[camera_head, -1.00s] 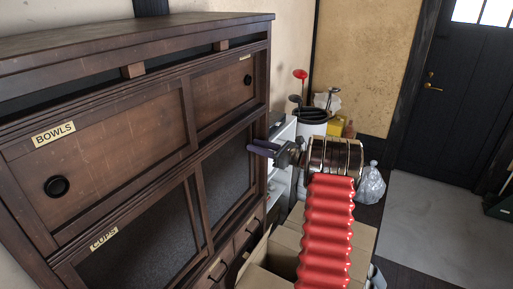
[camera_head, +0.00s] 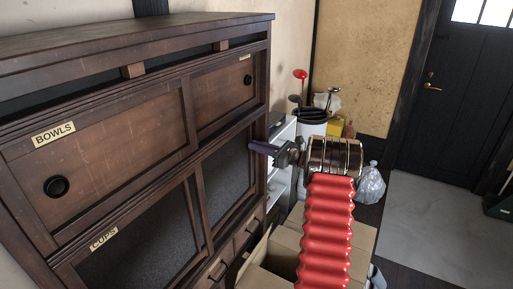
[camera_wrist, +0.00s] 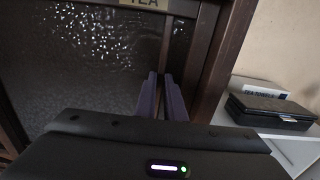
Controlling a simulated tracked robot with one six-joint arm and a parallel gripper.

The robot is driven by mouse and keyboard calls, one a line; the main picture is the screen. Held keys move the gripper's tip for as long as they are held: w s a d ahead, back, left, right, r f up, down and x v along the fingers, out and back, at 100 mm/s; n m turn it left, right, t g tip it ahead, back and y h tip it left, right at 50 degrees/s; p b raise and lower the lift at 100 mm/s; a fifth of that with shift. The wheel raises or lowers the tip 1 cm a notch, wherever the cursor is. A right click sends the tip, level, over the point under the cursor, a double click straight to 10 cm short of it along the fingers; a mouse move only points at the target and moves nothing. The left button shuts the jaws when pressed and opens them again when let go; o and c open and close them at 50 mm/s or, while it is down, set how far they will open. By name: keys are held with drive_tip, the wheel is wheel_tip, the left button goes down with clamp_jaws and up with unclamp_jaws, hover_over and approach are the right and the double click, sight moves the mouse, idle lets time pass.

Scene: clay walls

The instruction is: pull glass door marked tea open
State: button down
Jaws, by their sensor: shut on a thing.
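The glass door marked tea (camera_wrist: 88,50) has a dark textured pane in a brown wood frame, and its label (camera_wrist: 145,3) is cut by the top edge of the wrist view. In the head view the door (camera_head: 228,178) is the lower right door of the cabinet, beside the one marked cups, with its label not visible. My gripper (camera_wrist: 161,92) has its two purple fingers close together at the door's right frame. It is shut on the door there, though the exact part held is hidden. My gripper (camera_head: 255,147) reaches the door from the right in the head view.
The door marked cups (camera_head: 145,245) and the door marked bowls (camera_head: 100,170) fill the cabinet's left. Cardboard boxes (camera_head: 275,255) stand below my arm. A white shelf (camera_wrist: 295,150) right of the cabinet holds a black case (camera_wrist: 270,112) and a tea towels box (camera_wrist: 258,88).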

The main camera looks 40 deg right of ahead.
sight(209, 177)
drive_tip(key=s+a, duration=0.2)
drive_tip(key=a, duration=0.5)
drive_tip(key=s+a, duration=0.3)
drive_tip(key=a, duration=0.5)
drive_tip(key=s+a, duration=0.3)
drive_tip(key=a, duration=0.5)
drive_tip(key=shift+s+a, duration=0.15)
drive_tip(key=c, duration=1.8)
unclamp_jaws()
drive_tip(key=shift+c, duration=0.2)
drive_tip(key=shift+s, duration=0.1)
drive_tip(key=v, duration=1.3)
drive_tip(key=shift+s, duration=0.3)
